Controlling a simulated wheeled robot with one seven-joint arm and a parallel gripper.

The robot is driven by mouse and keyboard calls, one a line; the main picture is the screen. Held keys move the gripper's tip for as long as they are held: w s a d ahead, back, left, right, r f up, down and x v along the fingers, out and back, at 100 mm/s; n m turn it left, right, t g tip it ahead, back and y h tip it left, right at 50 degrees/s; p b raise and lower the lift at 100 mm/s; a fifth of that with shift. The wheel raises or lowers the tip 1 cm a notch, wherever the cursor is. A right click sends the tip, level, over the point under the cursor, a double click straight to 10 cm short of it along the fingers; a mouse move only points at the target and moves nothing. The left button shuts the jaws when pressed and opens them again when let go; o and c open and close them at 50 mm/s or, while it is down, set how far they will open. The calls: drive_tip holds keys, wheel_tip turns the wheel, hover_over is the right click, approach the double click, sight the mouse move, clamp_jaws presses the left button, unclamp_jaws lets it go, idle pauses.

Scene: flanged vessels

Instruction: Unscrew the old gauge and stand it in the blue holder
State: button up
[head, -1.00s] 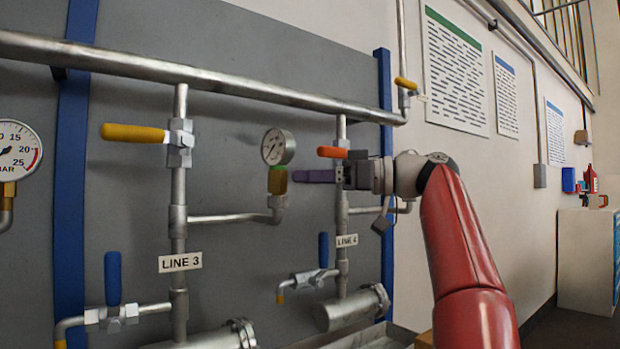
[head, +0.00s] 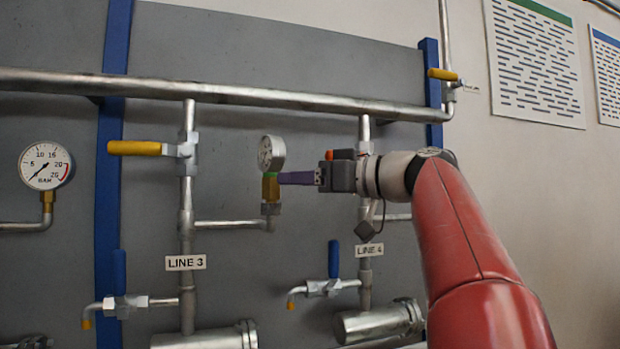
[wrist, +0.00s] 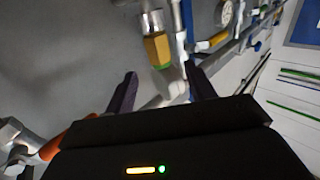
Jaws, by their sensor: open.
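The gauge (head: 271,153) with a round silver case sits on a brass hex fitting (head: 271,187) with a green band, atop the elbow of a side pipe left of LINE 4. My gripper (head: 283,178) comes from the right, its purple fingers level with the upper part of the fitting. In the wrist view the brass fitting (wrist: 157,49) lies just beyond the two open fingertips (wrist: 160,70), roughly between them. Nothing is held. Whether a finger touches the fitting cannot be told. The gauge's dial is out of the wrist view. I cannot make out a blue holder.
LINE 4's pipe and an orange valve handle (head: 329,155) are close by my gripper. A yellow handle (head: 134,148) and another gauge (head: 45,166) are to the left. A blue-handled valve (head: 334,261) sits below. A thick pipe (head: 230,95) runs above.

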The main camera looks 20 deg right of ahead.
sight(270, 179)
drive_tip(key=p+x, duration=0.1)
drive_tip(key=x, duration=0.6)
clamp_jaws()
drive_tip(key=shift+w+d+n+g+y, duration=0.1)
drive_tip(key=shift+w+n+g+y, duration=0.1)
drive_tip(key=shift+n+g+y, duration=0.85)
drive_tip(key=shift+s+n+g+y, duration=0.15)
drive_tip(key=shift+n+g+y, duration=0.2)
drive_tip(key=shift+g+y, duration=0.15)
